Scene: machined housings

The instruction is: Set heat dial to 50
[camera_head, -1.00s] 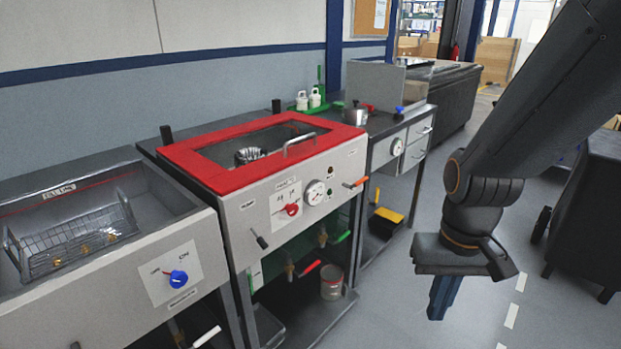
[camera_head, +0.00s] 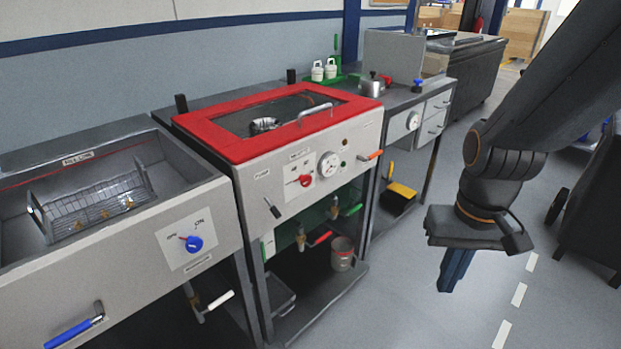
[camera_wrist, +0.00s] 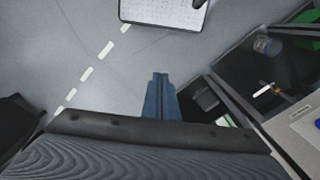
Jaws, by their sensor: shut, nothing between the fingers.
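The red-lidded washer (camera_head: 250,150) stands in the middle of the head view. Its pale front panel carries a red knob (camera_head: 305,180) with a small scale and, to its right, a round white dial face (camera_head: 329,165); the markings are too small to read. My gripper (camera_head: 455,272) hangs to the right of the washer, over the open floor, pointing down. It touches nothing. In the wrist view its blue fingers (camera_wrist: 160,95) are together and empty.
A sink (camera_head: 100,215) with a wire basket and a blue knob (camera_head: 194,243) is at the left. A bench (camera_head: 415,105) with a pot and another blue knob stands beyond the washer. A dark cart (camera_head: 590,220) is at the right. The floor between is clear.

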